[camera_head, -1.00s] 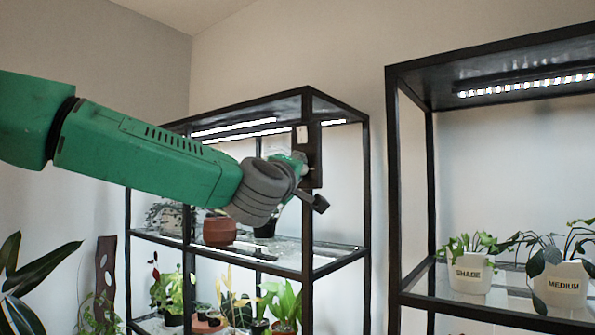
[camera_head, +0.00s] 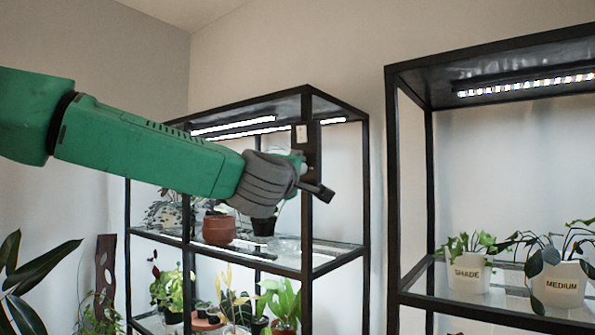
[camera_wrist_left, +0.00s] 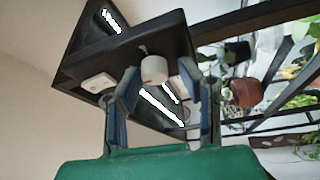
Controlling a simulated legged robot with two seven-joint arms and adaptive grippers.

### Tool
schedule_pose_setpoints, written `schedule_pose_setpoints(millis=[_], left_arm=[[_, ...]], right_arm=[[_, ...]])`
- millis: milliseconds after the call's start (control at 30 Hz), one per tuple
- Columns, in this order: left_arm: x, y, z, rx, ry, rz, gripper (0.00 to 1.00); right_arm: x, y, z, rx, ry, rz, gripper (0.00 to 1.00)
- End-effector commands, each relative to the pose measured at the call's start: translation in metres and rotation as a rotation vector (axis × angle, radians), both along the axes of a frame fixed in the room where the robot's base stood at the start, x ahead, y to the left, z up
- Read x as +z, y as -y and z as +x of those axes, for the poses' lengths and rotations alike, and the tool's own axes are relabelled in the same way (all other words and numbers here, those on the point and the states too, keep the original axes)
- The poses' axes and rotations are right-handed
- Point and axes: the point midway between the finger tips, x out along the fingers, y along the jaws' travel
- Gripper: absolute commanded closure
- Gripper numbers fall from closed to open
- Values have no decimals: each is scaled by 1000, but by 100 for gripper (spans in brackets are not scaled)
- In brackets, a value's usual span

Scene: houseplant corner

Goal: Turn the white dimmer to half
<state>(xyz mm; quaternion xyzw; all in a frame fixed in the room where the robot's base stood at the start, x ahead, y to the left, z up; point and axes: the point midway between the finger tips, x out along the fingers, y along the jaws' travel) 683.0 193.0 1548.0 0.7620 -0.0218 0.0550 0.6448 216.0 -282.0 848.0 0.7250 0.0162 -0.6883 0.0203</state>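The white dimmer (camera_wrist_left: 153,69) is a round knob on a dark panel (camera_wrist_left: 125,40) of the left shelf frame. In the left wrist view it shows between the two fingertips of my left gripper (camera_wrist_left: 158,75). The fingers are apart, with a visible gap on the right side of the knob; I cannot tell whether the left finger touches it. In the head view my left gripper (camera_head: 310,177) is at the shelf's front post, and the knob is mostly hidden there. My right gripper is in neither view.
A white switch plate (camera_wrist_left: 98,83) sits beside the knob. Potted plants, including a terracotta pot (camera_head: 219,229), stand on the glass shelf below. A second black shelf (camera_head: 415,200) with pots labelled SHADE (camera_head: 468,275) and MEDIUM (camera_head: 560,285) stands to the right.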

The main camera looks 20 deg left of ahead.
Motion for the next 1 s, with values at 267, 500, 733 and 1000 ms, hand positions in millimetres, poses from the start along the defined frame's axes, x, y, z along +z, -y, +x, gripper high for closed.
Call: schedule_pose_setpoints(millis=[267, 500, 733, 1000], left_arm=[[3, 0, -2, 0, 6, 0, 57], [2, 0, -22, 0, 8, 0, 57], [-6, 2, -70, -1, 5, 0, 57], [-13, 3, -109, 1, 1, 1, 57]], right_arm=[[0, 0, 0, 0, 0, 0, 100], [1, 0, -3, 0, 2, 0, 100], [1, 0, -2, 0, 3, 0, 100], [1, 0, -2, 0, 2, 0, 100]])
